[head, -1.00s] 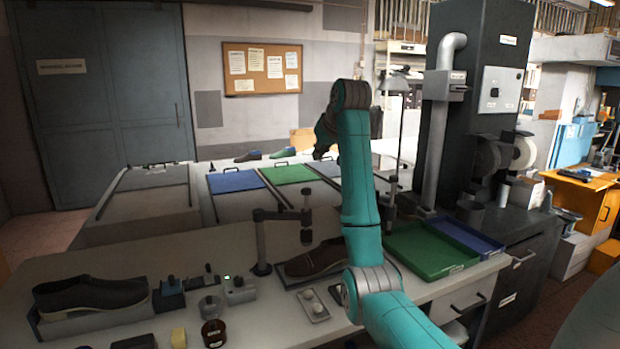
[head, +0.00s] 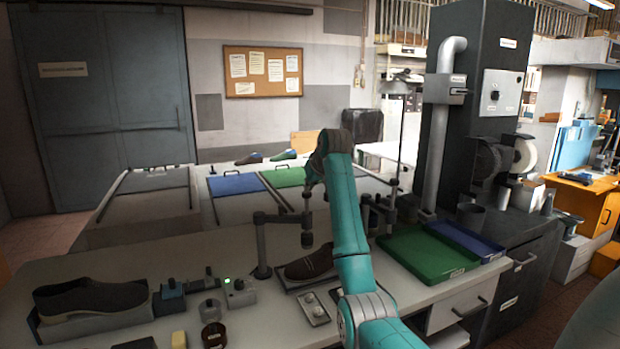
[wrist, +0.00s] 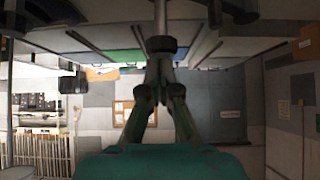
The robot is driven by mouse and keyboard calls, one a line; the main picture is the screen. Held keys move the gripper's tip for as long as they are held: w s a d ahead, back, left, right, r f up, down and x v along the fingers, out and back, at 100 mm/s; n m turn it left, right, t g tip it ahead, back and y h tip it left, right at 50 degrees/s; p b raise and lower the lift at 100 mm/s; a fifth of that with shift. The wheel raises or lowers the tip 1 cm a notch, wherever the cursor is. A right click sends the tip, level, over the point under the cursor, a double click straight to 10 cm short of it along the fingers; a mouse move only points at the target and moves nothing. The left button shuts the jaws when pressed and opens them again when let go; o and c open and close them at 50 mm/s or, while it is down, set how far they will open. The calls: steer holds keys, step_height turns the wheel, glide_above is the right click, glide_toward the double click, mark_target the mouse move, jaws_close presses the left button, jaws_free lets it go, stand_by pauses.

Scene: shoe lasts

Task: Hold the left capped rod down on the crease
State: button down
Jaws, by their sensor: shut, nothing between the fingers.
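The left capped rod (head: 307,222) stands upright in a bracket arm, its lower end above the front of a brown shoe (head: 310,263). The shoe sits on a plate on the bench. My gripper (head: 309,186) is at the top of this rod, fingers pointing down. In the wrist view, which is upside down, my shut fingers (wrist: 160,66) meet just at the dark round cap (wrist: 162,45). Whether they touch it I cannot tell. The crease and the rod's contact with the shoe are too small to make out. My arm hides part of the shoe's right side.
A post (head: 261,245) carries the bracket arm. More dark fittings (head: 380,208) stand right of my arm. A green tray (head: 428,254) and a blue tray (head: 466,238) lie at the right. A dark shoe (head: 90,298) and small control boxes (head: 238,291) stand at the left.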

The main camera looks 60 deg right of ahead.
steer(key=shift+f, duration=0.15)
steer(key=shift+s+a+f, duration=0.1)
steer(key=shift+f, duration=1.5)
steer(key=shift+s+f, duration=0.1)
steer(key=shift+f, duration=1.45)
stand_by(0.9)
steer(key=shift+r, duration=0.45)
step_height(320, 180, up, 13)
glide_above(308, 204)
steer(key=s+a, duration=0.4)
steer(key=s, duration=0.3)
